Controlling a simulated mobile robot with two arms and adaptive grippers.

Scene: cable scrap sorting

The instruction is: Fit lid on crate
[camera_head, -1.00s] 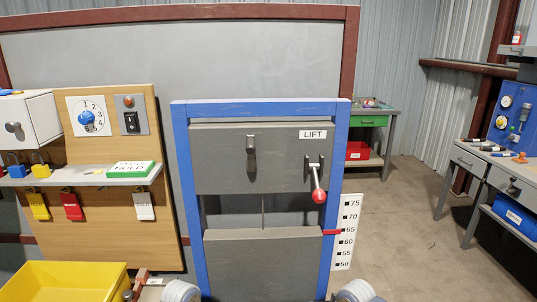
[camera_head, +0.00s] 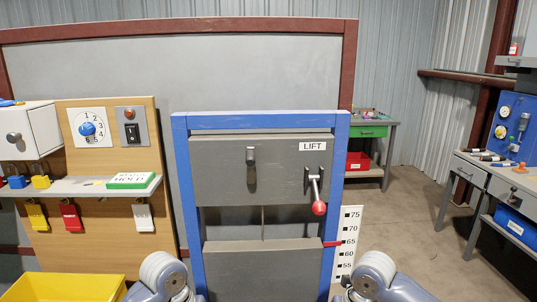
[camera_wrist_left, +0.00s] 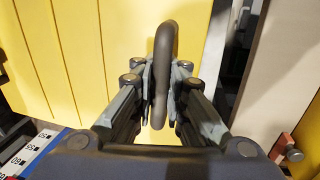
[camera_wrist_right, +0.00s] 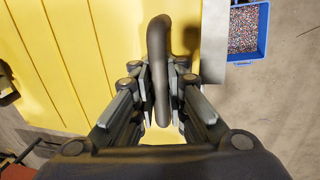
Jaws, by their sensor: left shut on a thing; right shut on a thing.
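In the left wrist view, my left gripper (camera_wrist_left: 161,80) is shut on a dark curved handle (camera_wrist_left: 165,42) that stands over a yellow slatted panel (camera_wrist_left: 70,60), apparently the lid. In the right wrist view, my right gripper (camera_wrist_right: 161,80) is shut on a similar dark handle (camera_wrist_right: 157,38) over a yellow slatted surface (camera_wrist_right: 60,55). In the head view only rounded parts of my arms show at the bottom edge; both grippers and the panel are out of sight below. A yellow open bin (camera_head: 65,287) is cut off at lower left; I cannot tell whether it is the crate.
A blue-framed lift panel (camera_head: 340,170) with a red-knobbed lever (camera_head: 319,207) stands ahead. A shelf with padlocks (camera_head: 75,187) is at left, a workbench (camera_head: 480,172) at right. A blue tray of granules (camera_wrist_right: 248,30) sits on the floor, which is open at right.

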